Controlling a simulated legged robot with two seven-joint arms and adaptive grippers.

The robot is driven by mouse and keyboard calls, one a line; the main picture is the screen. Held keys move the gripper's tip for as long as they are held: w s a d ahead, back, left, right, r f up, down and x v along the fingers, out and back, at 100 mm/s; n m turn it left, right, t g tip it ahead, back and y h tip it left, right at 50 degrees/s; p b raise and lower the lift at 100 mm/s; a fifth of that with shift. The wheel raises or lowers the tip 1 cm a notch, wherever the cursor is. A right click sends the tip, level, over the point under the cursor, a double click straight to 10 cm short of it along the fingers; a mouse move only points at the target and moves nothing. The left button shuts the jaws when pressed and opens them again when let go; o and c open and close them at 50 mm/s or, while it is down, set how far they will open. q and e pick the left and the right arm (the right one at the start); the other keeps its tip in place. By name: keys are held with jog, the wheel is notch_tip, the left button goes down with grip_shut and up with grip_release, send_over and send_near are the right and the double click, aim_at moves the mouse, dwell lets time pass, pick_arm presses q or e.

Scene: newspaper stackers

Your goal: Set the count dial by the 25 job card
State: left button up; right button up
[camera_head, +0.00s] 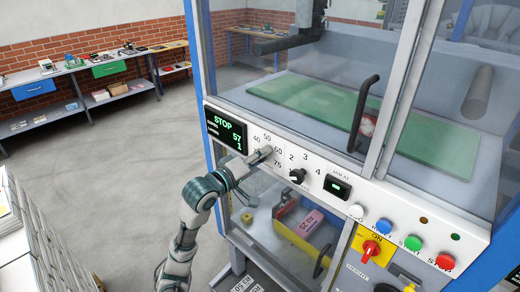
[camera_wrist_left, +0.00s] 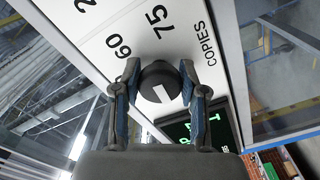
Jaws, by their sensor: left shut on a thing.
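The count dial (camera_wrist_left: 158,84) is a dark round knob with a white mark on its face, on a white panel. In the left wrist view the numbers 60 and 75 and the word COPIES are printed around it. My left gripper (camera_wrist_left: 160,80) has one finger on each side of the dial and is shut on it. I cannot make out a 25 job card for certain.
A green display (camera_head: 225,128) reads STOP, with 57 and 1 below. A second black knob (camera_head: 297,176) sits to the right among 2, 3 and 4. Further right are coloured buttons and a red switch (camera_head: 371,248). Paper stacks (camera_head: 30,235) stand at the left.

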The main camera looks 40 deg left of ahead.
pick_arm(q)
jog(key=n+p, duration=0.2)
jog(key=p, duration=0.1)
jog(key=n+p, duration=0.2)
jog(key=p, duration=0.1)
jog(key=shift+a+r+n, duration=0.1)
jog(key=shift+r+n, duration=0.25)
jog(key=shift+n, duration=0.05)
jog(key=shift+f+n+p, duration=0.15)
jog(key=shift+n+p, duration=0.65)
jog(key=shift+p, duration=0.1)
jog(key=shift+f, duration=0.1)
jog(key=o, duration=1.1)
jog(key=shift+o, duration=0.2)
jog(key=shift+w+a+f, duration=0.15)
jog(key=shift+a, duration=0.15)
